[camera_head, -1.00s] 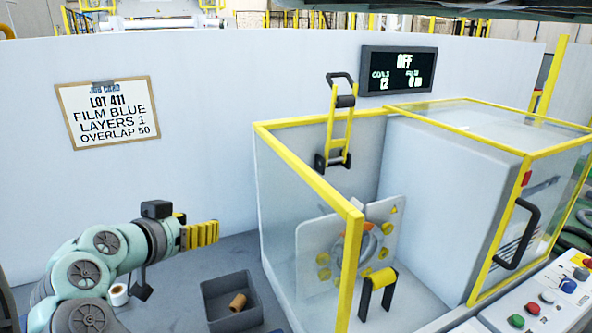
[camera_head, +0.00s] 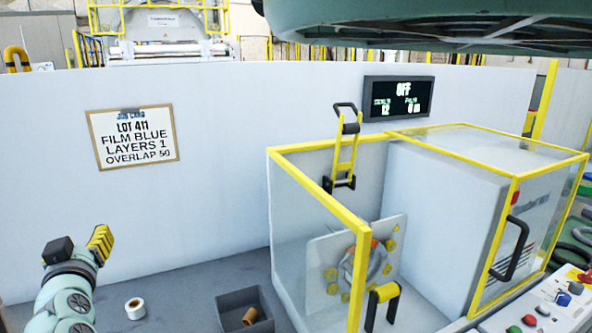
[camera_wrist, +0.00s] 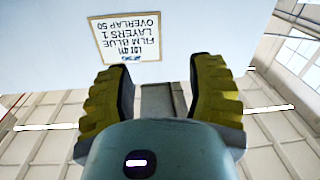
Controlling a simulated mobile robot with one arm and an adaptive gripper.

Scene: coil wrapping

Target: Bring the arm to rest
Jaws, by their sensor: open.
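My gripper (camera_head: 103,241) is at the lower left of the head view, raised in front of the white wall, with its yellow-padded fingers pointing up. In the wrist view my gripper (camera_wrist: 160,95) shows two yellow fingers held apart with nothing between them. The job card (camera_wrist: 126,40) appears upside down beyond the fingertips in that view. My arm is folded at the left edge of the head view, and its lower part is out of the frame.
A job card (camera_head: 132,137) hangs on the white wall (camera_head: 225,170). A white roll (camera_head: 135,308) lies on the grey surface. A dark bin (camera_head: 232,301) holds a brown core (camera_head: 250,316). A yellow-framed machine (camera_head: 315,149) stands right, with a control panel (camera_head: 535,318). A display (camera_head: 398,98) reads OFF.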

